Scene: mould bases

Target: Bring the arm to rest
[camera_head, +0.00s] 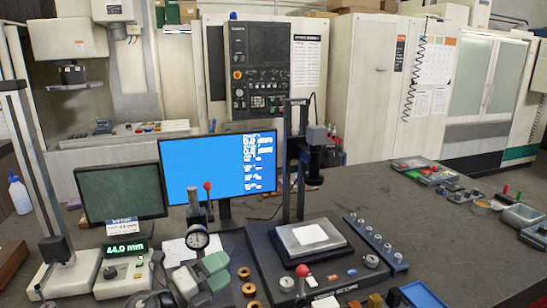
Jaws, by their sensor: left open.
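My left gripper (201,276) shows low in the head view, left of centre, with pale grey and green finger parts. It is open, and I see nothing held between its fingers. It is in front of the dial gauge (197,238) and left of several brass rings (248,289). The dark mould base (268,262) is to its right, carrying a metal plate (334,254) with a white sheet (310,234) on top. Most of the left arm is out of the picture. My right gripper is not in view.
A blue-lit monitor (218,165) and a dark screen (121,194) stand behind. A height gauge (60,275) with a 44.0 mm display (126,247) is at left. A rail of pins (376,242) lies right of the base. The grey bench (460,255) is clear at right centre.

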